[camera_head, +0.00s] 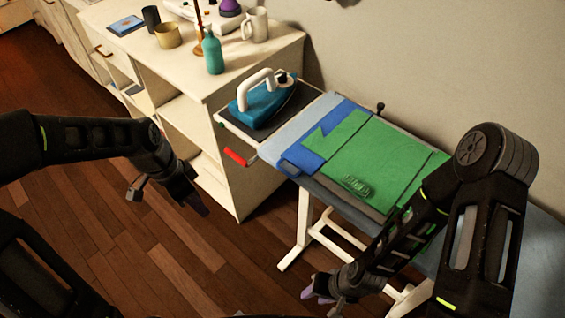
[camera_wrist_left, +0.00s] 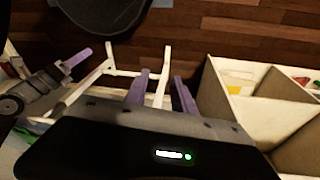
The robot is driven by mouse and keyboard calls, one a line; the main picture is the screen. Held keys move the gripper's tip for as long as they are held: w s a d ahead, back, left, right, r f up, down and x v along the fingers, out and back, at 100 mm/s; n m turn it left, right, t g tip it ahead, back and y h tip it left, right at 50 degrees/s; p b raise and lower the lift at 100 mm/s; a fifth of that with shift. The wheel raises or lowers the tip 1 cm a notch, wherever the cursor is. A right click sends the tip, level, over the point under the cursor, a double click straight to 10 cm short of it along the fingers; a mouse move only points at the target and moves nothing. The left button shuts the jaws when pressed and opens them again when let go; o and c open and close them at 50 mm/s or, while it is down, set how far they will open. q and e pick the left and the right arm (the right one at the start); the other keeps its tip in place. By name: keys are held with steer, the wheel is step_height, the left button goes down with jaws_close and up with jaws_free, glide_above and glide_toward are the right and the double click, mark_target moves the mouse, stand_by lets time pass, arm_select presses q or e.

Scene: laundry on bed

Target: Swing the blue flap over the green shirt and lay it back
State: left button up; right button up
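The green shirt (camera_head: 360,150) lies flat on a folding board on the ironing board, with a crumpled patch near its front edge. The blue flap (camera_head: 312,146) lies flat at the shirt's left side, partly under the green cloth, with a tab at its front left corner. My left gripper (camera_head: 195,200) hangs over the floor, left of the board and apart from it. Its two purple fingers (camera_wrist_left: 161,92) are spread and empty in the left wrist view. My right gripper (camera_head: 318,288) is low in front of the board, touching nothing visible; its finger gap is unclear.
A blue iron (camera_head: 262,100) stands on a dark rest at the ironing board's left end, beside a red-handled item (camera_head: 236,157). A shelf unit (camera_head: 240,170) with a bottle (camera_head: 213,53) and mugs stands behind left. White legs (camera_head: 300,235) support the ironing board. The floor at left is clear.

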arm_select(q)
steer(key=s+d+f+n, duration=0.5)
steer(key=s+d+f, duration=0.2)
steer(key=f, duration=0.4)
steer(key=s+d+f+n+h, duration=0.1)
steer(key=s+d+f+n, duration=0.5)
steer(key=f, duration=0.5)
steer(key=shift+s+d+f+n+h, duration=0.35)
steer(key=shift+s+d, duration=0.25)
steer(key=shift+s, duration=0.65)
steer(key=shift+d, duration=0.15)
